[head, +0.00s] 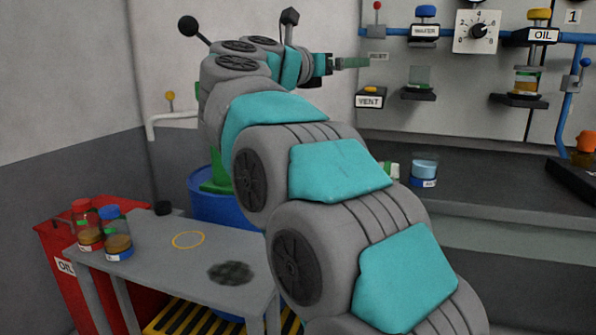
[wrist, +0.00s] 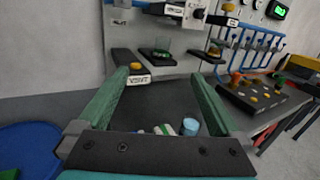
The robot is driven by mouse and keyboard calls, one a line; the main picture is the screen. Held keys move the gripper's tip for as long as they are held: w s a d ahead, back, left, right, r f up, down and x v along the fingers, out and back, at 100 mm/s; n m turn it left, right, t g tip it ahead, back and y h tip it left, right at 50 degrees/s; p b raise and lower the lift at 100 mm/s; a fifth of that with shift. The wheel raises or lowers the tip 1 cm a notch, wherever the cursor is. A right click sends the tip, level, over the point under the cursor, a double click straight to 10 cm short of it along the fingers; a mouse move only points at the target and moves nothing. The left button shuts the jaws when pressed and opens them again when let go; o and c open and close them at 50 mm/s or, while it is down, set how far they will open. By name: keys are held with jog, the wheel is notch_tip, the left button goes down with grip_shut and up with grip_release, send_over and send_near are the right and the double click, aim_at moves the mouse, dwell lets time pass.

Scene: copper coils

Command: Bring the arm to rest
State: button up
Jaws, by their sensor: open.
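My arm stretches from the lower right to the upper middle of the head view, bent and raised. My gripper (head: 352,62) is at its far end, in front of the wall panel and just left of the beaker stations. In the wrist view, my gripper (wrist: 160,95) shows two green fingers spread wide apart with nothing between them. Through the gap I see the bench below and the panel beyond. The fingers look clear of the panel, though the exact distance is hard to tell.
A panel (head: 450,130) holds a VENT button (head: 370,98), a dial (head: 477,32) and beakers on shelves. A beaker of blue liquid (head: 424,170) stands on the bench (head: 480,200). Capped jars (head: 117,240) stand on a grey side table (head: 150,262). A blue drum (head: 215,208) is behind my arm.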

jog(key=w+a+r+n+t+y, duration=0.1)
jog(key=a+r+n+t+y, duration=0.25)
jog(key=n, duration=0.65)
jog(key=a+r+n+t+y, duration=0.1)
jog(key=a+n+t+y, duration=0.2)
jog(key=n+t+y, duration=0.35)
jog(key=s+a+f+n+g+y, duration=0.1)
jog(key=a+f+n+g+y, duration=0.4)
jog(key=n, duration=0.6)
jog(key=s+d+f+n+g+y, duration=0.1)
jog(key=s+f+n+g, duration=0.4)
jog(key=f, duration=0.8)
jog(key=s+d+f+n+g+y, duration=0.1)
jog(key=s+f+n+g+y, duration=0.15)
jog(key=s+f+n, duration=0.8)
jog(key=s+d+f+g+h, duration=0.2)
jog(key=s+d+f+g, duration=0.2)
jog(key=s+f, duration=0.4)
jog(key=s+d+f+g+h, duration=0.2)
jog(key=s+d+f+g, duration=0.2)
jog(key=s+f, duration=0.5)
jog(key=s+d+f+n+g+h, duration=0.1)
jog(key=s+d+f+g, duration=0.3)
jog(key=s+d+f, duration=0.4)
jog(key=s+h, duration=0.1)
jog(key=s, duration=0.5)
jog(key=shift+s+f+g, duration=0.3)
jog(key=shift+f+g, duration=0.05)
